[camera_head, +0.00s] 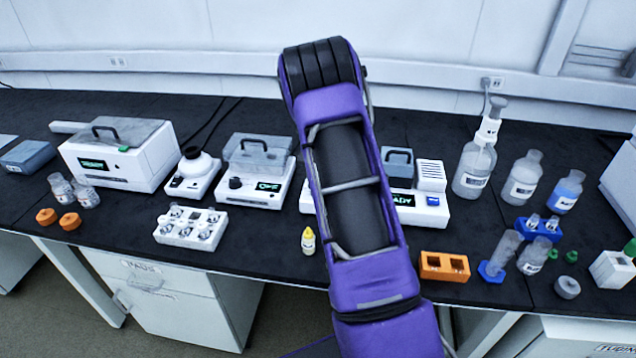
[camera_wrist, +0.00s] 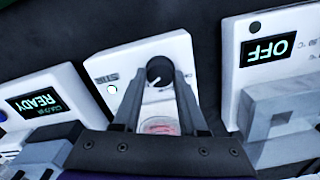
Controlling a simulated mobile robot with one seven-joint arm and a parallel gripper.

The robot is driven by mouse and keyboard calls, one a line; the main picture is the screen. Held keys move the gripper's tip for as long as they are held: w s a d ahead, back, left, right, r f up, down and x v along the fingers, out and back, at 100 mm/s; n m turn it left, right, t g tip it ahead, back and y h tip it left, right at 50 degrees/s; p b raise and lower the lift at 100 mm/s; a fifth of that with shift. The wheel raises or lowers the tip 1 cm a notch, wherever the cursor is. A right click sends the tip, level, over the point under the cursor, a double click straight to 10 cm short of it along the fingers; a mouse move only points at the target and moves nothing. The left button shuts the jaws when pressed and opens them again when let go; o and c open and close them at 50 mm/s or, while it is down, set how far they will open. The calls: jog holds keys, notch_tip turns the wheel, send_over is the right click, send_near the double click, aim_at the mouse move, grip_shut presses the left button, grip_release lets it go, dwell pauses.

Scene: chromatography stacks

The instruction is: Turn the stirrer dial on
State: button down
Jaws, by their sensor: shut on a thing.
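The stirrer (camera_wrist: 178,45) is a white box marked STIR in the middle of the wrist view, where it appears upside down. Its dial (camera_wrist: 158,69) is a round black knob with a pale pointer line. My gripper (camera_wrist: 160,80) is over the stirrer, with one finger on each side of the dial, shut on it. A small lamp on the stirrer's face looks pale. In the head view my purple arm hides the gripper, the dial and most or all of the stirrer.
A device reading OFF (camera_wrist: 268,48) stands on one side of the stirrer. A device reading READY (camera_wrist: 40,100) stands close on the other. A clear item with reddish contents (camera_wrist: 160,127) shows between my fingers. A yellow-capped bottle (camera_head: 308,241) stands near the bench's front edge.

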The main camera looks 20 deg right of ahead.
jog(key=shift+c, duration=2.2)
grip_release()
